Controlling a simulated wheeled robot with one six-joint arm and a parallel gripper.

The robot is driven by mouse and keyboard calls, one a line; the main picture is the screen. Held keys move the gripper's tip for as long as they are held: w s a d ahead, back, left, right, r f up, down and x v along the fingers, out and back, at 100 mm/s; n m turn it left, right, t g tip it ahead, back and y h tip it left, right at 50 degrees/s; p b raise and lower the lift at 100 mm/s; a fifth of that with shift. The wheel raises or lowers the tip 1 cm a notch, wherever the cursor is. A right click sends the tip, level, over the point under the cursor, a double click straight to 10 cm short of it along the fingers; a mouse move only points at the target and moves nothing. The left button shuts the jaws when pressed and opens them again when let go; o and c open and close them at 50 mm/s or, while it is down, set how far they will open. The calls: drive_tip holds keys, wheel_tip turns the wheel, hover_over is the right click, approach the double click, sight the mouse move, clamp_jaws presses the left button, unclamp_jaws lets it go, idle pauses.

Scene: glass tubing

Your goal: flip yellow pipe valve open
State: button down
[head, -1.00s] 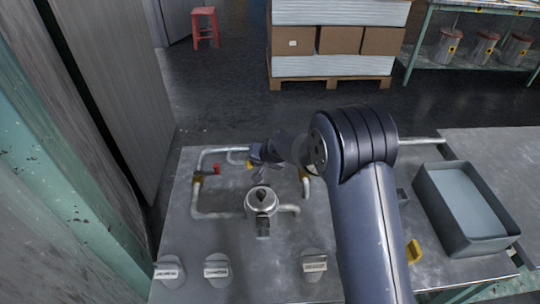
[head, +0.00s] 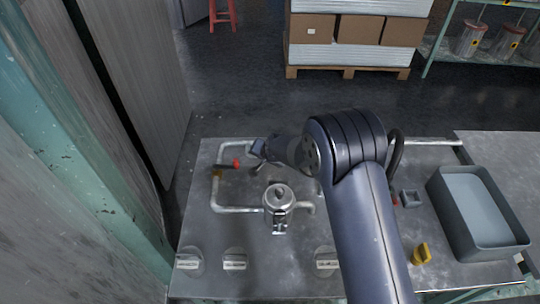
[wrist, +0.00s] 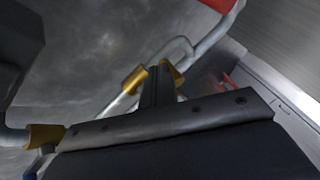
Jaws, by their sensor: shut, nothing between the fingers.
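In the head view, bent grey pipework (head: 238,210) is fixed to the metal table (head: 225,275). My gripper (head: 257,150) is low over its back run, just right of a red-tipped lever (head: 236,163). The wrist view shows my gripper's dark fingers (wrist: 157,84) together and empty, in front of a pipe. A yellow-brass piece (wrist: 134,80) shows just left of the fingers and another (wrist: 174,72) just right. I cannot tell which is the valve handle, or whether the fingers touch them. The yellow valve is not distinguishable near my gripper in the head view; my gripper may hide it.
A round metal vessel (head: 279,197) stands in front of my gripper. A yellow part (head: 421,253) and a grey bin (head: 465,245) are at the right. A brass fitting (wrist: 45,137) shows at lower left in the wrist view.

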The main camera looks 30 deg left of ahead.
drive_tip(key=shift+w+a+b, duration=0.3)
drive_tip(key=shift+a, duration=0.4)
drive_tip(key=shift+w+a+b, duration=0.25)
drive_tip(key=shift+a+b, duration=0.05)
drive_tip(key=shift+a, duration=0.5)
